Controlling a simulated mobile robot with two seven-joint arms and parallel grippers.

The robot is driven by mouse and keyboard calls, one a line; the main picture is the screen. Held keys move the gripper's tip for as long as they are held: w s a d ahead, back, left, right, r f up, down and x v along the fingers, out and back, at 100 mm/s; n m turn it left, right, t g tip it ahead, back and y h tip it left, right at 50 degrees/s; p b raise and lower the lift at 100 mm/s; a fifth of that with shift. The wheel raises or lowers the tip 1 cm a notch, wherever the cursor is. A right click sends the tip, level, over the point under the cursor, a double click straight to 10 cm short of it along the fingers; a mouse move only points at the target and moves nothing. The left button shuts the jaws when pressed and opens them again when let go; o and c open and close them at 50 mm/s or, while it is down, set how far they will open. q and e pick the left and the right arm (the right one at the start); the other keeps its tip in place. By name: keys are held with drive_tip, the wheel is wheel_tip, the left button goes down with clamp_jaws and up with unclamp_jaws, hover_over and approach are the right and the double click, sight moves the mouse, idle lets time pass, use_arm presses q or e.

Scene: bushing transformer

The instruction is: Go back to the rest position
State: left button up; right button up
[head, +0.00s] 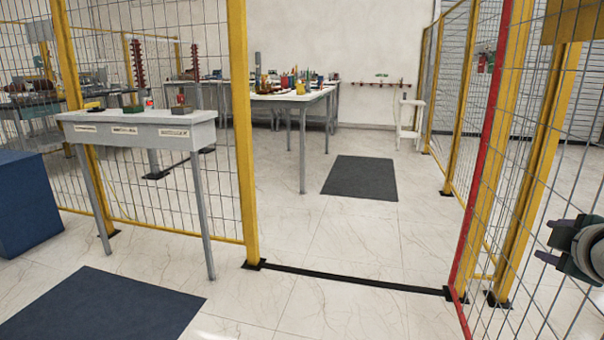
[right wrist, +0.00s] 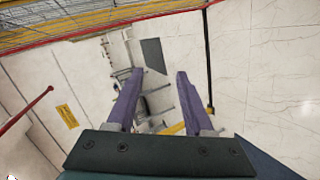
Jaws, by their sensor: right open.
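Part of my right arm is cut off by the picture edge. My left gripper is in neither view.
A grey table (head: 140,125) with small items stands at left by a yellow-framed fence (head: 243,130). A blue box (head: 25,200) is at far left. A red post (head: 485,140) borders the open gateway. Beyond are a workbench (head: 305,97) and dark mat (head: 360,178). The gateway floor is clear.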

drive_tip(key=s+d+f+m+g, duration=0.2)
drive_tip(key=s+f+m+g, duration=0.65)
drive_tip(key=s, duration=0.35)
drive_tip(key=s+a+f+m+g+y, duration=0.1)
drive_tip(key=s+a+m+g, duration=0.15)
drive_tip(key=s, duration=0.35)
drive_tip(key=s+a+f+m+g, duration=0.1)
drive_tip(key=s+g, duration=0.3)
drive_tip(key=s, duration=0.1)
drive_tip(key=s+a+n+t+y, duration=0.25)
drive_tip(key=s+a+t, duration=0.2)
drive_tip(key=a, duration=0.75)
drive_tip(key=s+a+r+t+y, duration=0.2)
drive_tip(key=s+a+r, duration=0.5)
drive_tip(key=a, duration=0.1)
wheel_tip(320, 180, up, 57)
drive_tip(key=p, duration=5.6)
drive_tip(key=shift+s+n, duration=0.25)
drive_tip(key=shift+n, duration=0.2)
